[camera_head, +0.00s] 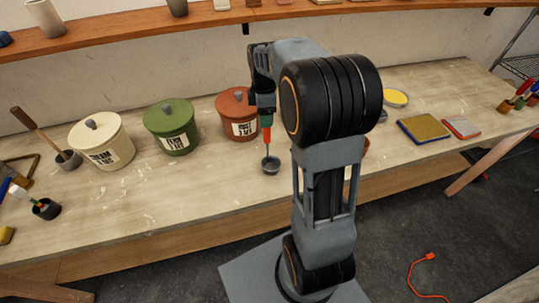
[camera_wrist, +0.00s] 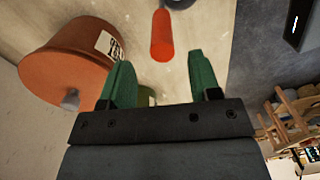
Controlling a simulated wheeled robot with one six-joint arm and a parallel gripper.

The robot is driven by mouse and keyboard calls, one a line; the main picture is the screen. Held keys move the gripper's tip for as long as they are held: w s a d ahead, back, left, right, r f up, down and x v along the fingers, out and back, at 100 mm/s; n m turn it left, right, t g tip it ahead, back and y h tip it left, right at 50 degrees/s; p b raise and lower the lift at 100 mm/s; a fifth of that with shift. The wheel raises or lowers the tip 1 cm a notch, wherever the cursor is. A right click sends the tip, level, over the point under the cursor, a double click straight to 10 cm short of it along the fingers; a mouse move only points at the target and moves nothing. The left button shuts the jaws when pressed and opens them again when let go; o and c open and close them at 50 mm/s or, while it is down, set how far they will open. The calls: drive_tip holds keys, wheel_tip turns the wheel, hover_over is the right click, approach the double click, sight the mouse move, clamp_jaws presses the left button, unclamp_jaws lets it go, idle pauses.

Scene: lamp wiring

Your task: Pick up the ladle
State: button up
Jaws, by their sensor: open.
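A ladle with a red handle (camera_head: 267,140) and a grey bowl (camera_head: 270,165) stands on the workbench, handle up, in front of the red-brown canister. In the wrist view its red handle (camera_wrist: 161,35) points toward me, with its end between the green fingertips in the picture; part of the grey bowl (camera_wrist: 180,3) shows at the top edge. My gripper (camera_wrist: 158,62) is open, just above the handle, which also shows in the head view (camera_head: 266,120). I cannot tell whether the handle end is inside the jaws. A second, brown-handled ladle-like tool (camera_head: 67,160) stands at the far left.
A red-brown canister (camera_head: 236,106) stands close behind my gripper. Green (camera_head: 171,135) and cream (camera_head: 110,148) canisters stand further left. A shelf (camera_head: 130,27) runs above. The workbench (camera_head: 190,185) is clear in front of the canisters.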

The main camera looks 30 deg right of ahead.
drive_tip(key=shift+s+f+p, duration=0.2)
drive_tip(key=shift+f+p, duration=0.2)
drive_tip(key=shift+f, duration=0.95)
drive_tip(key=shift+s+f+p, duration=0.15)
drive_tip(key=shift+f+p, duration=0.2)
drive_tip(key=shift+f, duration=1)
drive_tip(key=shift+c, duration=0.2)
clamp_jaws()
